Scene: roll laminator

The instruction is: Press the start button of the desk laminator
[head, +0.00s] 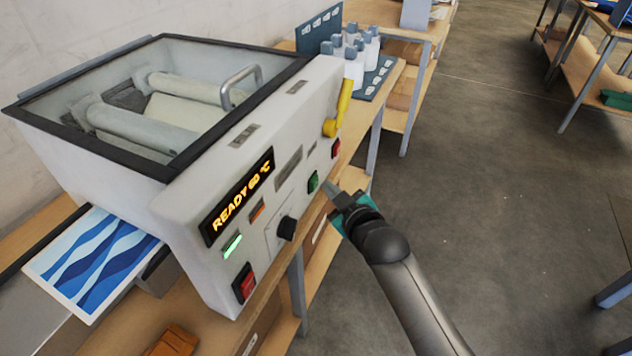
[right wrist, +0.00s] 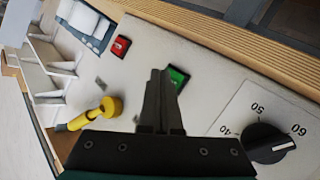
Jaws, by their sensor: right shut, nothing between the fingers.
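The desk laminator (head: 180,215) stands on a wooden bench, its front panel facing right; its display (head: 238,197) reads "READY 60 °C". A green button (head: 313,182) sits on the panel between the black dial and a red button; it also shows in the right wrist view (right wrist: 179,78). My right gripper (head: 330,192) is shut and empty, its tips right by the green button. In the right wrist view the fingertips (right wrist: 160,72) overlap the button's left edge; I cannot tell whether they touch it. My left gripper is not in view.
A black dial (head: 287,228), a red rocker switch (head: 244,283), a red button (head: 335,148) and a yellow lever (head: 338,110) are on the panel. A blue-striped sheet (head: 92,262) lies at the left feed. White bottles (head: 355,65) stand behind.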

